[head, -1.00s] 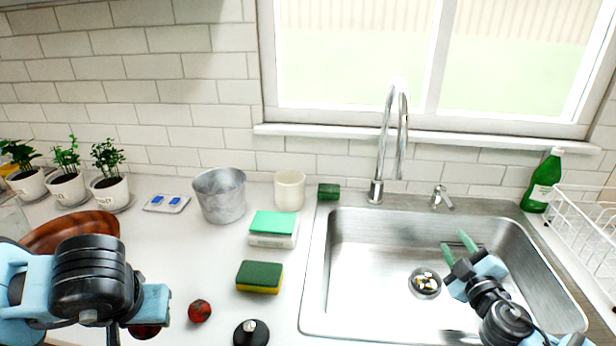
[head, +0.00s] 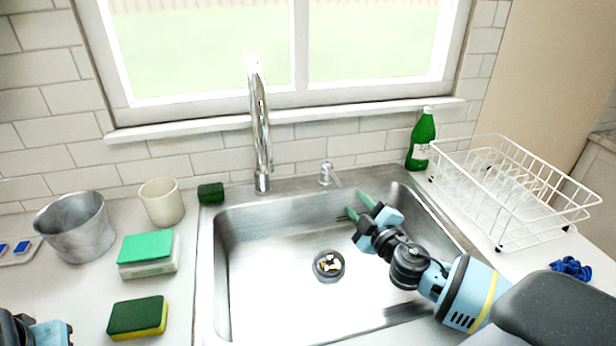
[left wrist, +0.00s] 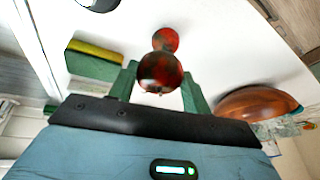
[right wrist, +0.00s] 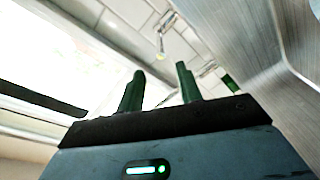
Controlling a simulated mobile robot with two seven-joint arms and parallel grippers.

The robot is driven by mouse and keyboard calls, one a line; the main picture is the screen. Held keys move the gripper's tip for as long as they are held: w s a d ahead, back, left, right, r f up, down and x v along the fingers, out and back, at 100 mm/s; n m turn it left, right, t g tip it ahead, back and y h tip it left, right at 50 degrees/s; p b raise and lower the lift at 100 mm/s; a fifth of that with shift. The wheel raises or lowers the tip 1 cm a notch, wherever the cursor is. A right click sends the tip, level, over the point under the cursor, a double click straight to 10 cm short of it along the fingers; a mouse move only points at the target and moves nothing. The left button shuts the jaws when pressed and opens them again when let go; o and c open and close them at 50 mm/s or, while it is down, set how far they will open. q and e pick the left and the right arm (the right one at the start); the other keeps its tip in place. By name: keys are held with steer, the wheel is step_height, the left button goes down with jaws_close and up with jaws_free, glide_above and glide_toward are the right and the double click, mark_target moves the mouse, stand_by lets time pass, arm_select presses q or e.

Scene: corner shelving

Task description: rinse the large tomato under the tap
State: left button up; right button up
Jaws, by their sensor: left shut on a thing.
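The large tomato (left wrist: 160,73), dark red, is between the green fingers of my left gripper (left wrist: 160,88) in the left wrist view. The gripper is shut on it, above the white counter. In the head view only a bit of my left arm shows at the lower left corner; the tomato is out of that view. The tall chrome tap (head: 260,130) stands behind the steel sink (head: 285,235). My right gripper (head: 358,207) is open and empty over the right part of the sink; its spread fingers also show in the right wrist view (right wrist: 160,90).
A smaller red tomato (left wrist: 166,39) and a brown bowl (left wrist: 250,102) lie on the counter. A sponge (head: 138,317), scale-like block (head: 148,257), metal pot (head: 75,228) and cream cup (head: 162,202) stand left of the sink. A white rack (head: 510,190) and green bottle (head: 421,140) are right.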

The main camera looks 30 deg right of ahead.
mark_target(329, 172)
steer(key=shift+w+d, duration=0.15)
steer(key=shift+w, duration=1.85)
steer(key=shift+w+d, duration=0.2)
steer(key=shift+w, duration=1.8)
steer(key=shift+w+d, duration=0.15)
steer(key=shift+w, duration=1.85)
jaws_close()
